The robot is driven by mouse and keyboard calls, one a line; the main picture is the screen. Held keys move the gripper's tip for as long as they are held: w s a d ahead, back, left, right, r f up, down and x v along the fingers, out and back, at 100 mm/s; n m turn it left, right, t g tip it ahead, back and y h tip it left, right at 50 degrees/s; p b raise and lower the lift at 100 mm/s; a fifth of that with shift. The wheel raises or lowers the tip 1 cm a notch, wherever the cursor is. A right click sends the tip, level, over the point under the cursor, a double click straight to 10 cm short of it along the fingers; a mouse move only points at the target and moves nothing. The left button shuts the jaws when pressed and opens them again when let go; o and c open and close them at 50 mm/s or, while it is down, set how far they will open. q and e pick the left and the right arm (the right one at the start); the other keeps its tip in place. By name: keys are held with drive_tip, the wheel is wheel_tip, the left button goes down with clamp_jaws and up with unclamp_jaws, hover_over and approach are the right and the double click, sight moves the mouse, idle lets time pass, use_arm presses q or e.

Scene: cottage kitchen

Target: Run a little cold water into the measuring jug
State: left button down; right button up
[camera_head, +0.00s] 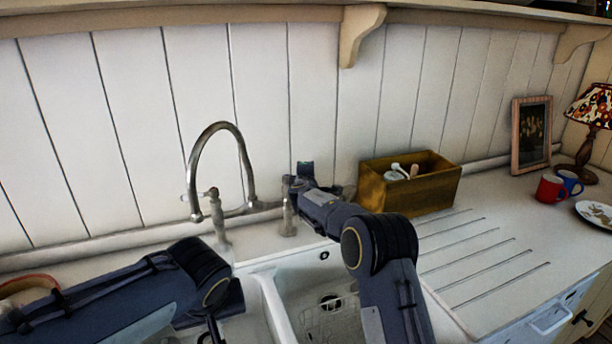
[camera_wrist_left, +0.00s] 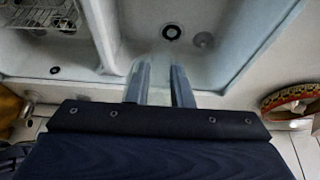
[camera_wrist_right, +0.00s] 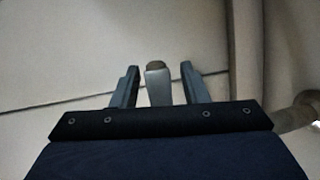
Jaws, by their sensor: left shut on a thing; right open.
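The curved metal tap (camera_head: 220,150) rises behind the sink, with a lever on an upright post at each side. My right gripper (camera_head: 304,172) is at the right-hand post (camera_head: 289,208). In the right wrist view its fingers (camera_wrist_right: 160,88) are open, with the lever (camera_wrist_right: 158,86) between them; I cannot tell whether they touch it. The head view mostly hides the left fingers.
A second basin with a wire rack (camera_wrist_left: 40,12) lies beside it. A wooden box (camera_head: 410,185) stands right of the tap, behind the grooved drainer (camera_head: 480,250). Red and blue mugs, a plate, a frame and a lamp are farther right. A red-rimmed bowl (camera_wrist_left: 290,98) is at left.

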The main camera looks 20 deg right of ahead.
clamp_jaws()
drive_tip(key=shift+s+h, duration=0.1)
drive_tip(key=shift+h, duration=0.2)
drive_tip(key=s+m+g+h, duration=0.1)
drive_tip(key=m+g+h, duration=0.1)
drive_tip(key=m, duration=0.1)
drive_tip(key=s+m+g+h, duration=0.2)
drive_tip(key=m+g+h, duration=0.1)
drive_tip(key=s+m+g+h, duration=0.2)
drive_tip(key=g+h, duration=0.1)
drive_tip(key=shift+a+m, duration=0.4)
idle(0.4)
unclamp_jaws()
